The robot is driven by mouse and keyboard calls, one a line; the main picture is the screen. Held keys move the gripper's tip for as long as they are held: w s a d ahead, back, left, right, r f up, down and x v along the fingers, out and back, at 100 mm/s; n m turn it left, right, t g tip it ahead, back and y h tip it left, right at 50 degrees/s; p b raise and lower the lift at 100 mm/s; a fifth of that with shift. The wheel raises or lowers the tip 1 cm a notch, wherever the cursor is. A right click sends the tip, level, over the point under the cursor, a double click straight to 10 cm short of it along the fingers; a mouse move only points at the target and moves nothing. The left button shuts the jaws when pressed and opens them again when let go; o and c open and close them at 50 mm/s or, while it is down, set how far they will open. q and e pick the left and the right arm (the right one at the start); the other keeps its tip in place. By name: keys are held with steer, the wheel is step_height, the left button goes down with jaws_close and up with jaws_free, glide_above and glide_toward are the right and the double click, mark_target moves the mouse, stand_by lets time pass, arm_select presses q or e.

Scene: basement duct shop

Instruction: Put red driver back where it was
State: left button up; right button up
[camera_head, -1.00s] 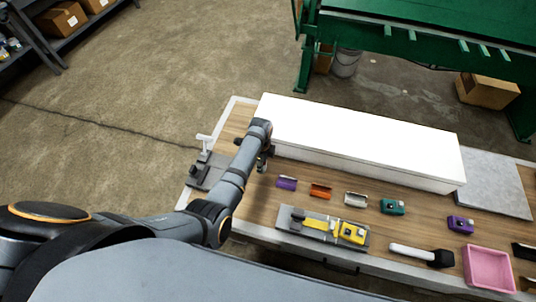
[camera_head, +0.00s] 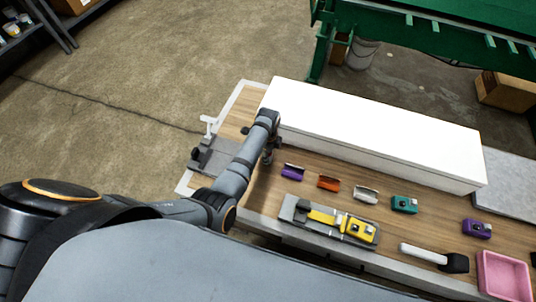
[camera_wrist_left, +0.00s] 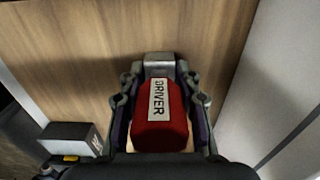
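The red driver (camera_wrist_left: 160,122) has a white label reading DRIVER and sits between the fingers of my left gripper (camera_wrist_left: 158,72) in the left wrist view. The fingers lie along both its sides, shut on it. In the head view my left gripper (camera_head: 268,154) is over the left part of the wooden bench top (camera_head: 262,190), beside the long white box. The driver cannot be made out there. I cannot tell whether the driver touches the bench. My right gripper is not in view.
The long white box (camera_head: 370,130) borders the bench's back. Small purple (camera_head: 293,171), orange (camera_head: 328,183), whitish (camera_head: 365,194) and teal (camera_head: 404,204) items stand in a row. A grey tray with yellow parts (camera_head: 290,209), a mallet (camera_head: 420,254) and a pink bin (camera_head: 502,262) lie nearer.

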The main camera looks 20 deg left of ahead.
arm_select(q)
steer(key=o, duration=0.3)
steer(key=shift+w, duration=0.15)
steer(key=shift+o, duration=0.2)
steer(key=shift+d, duration=0.1)
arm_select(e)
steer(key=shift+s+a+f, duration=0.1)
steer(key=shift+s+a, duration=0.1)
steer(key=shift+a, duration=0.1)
arm_select(q)
step_height(320, 180, up, 6)
steer(key=p, duration=0.6)
steer(key=shift+r, duration=0.25)
step_height(320, 180, up, 6)
steer(key=shift+f, duration=0.1)
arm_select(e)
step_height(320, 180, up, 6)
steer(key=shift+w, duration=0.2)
